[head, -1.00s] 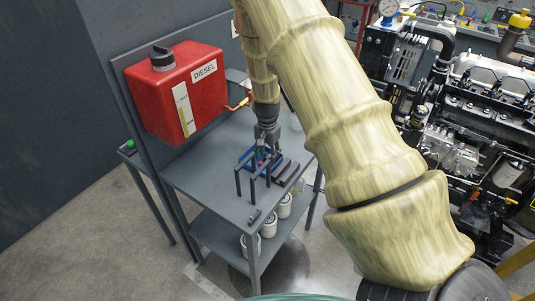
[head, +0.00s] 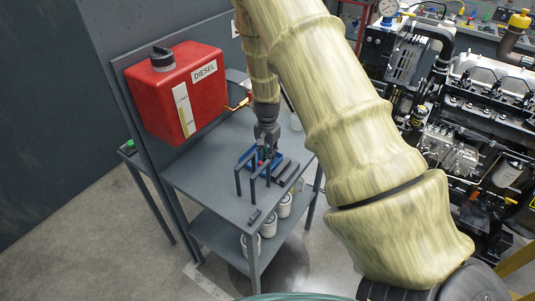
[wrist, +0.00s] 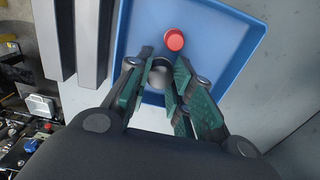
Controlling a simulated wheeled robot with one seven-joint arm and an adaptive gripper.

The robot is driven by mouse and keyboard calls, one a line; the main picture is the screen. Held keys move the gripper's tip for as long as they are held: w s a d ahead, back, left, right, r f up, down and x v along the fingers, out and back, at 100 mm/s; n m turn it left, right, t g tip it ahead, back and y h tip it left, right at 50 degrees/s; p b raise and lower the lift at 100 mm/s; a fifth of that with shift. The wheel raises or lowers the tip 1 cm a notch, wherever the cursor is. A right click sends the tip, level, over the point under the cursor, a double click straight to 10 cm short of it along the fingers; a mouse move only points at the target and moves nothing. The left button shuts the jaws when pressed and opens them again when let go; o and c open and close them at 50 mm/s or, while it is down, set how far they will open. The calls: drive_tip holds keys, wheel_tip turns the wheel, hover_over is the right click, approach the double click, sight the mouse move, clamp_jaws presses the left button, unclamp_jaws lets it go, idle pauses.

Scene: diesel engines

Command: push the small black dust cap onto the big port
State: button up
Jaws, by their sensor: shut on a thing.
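The small black dust cap (wrist: 160,75) is between my fingertips in the wrist view, over the blue tray (wrist: 240,40). My gripper (wrist: 158,72) is shut on it; green finger pads stand on both sides. I cannot tell whether the cap still touches the tray floor. A red cap (wrist: 174,40) lies in the tray just beyond my fingertips. In the head view my gripper (head: 267,148) points down at the tray (head: 246,155) on the grey bench. I cannot make out the big port in either view.
A grey bench (head: 205,170) carries dark upright posts (head: 238,184) close to the tray and dark bars (head: 287,172) to its right. A red diesel tank (head: 175,95) hangs behind. White canisters (head: 268,226) stand on the lower shelf. The engine (head: 480,130) is at right.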

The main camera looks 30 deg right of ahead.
drive_tip(key=shift+r+p, duration=1.55)
drive_tip(key=shift+r, duration=0.9)
drive_tip(key=shift+d+f, duration=0.1)
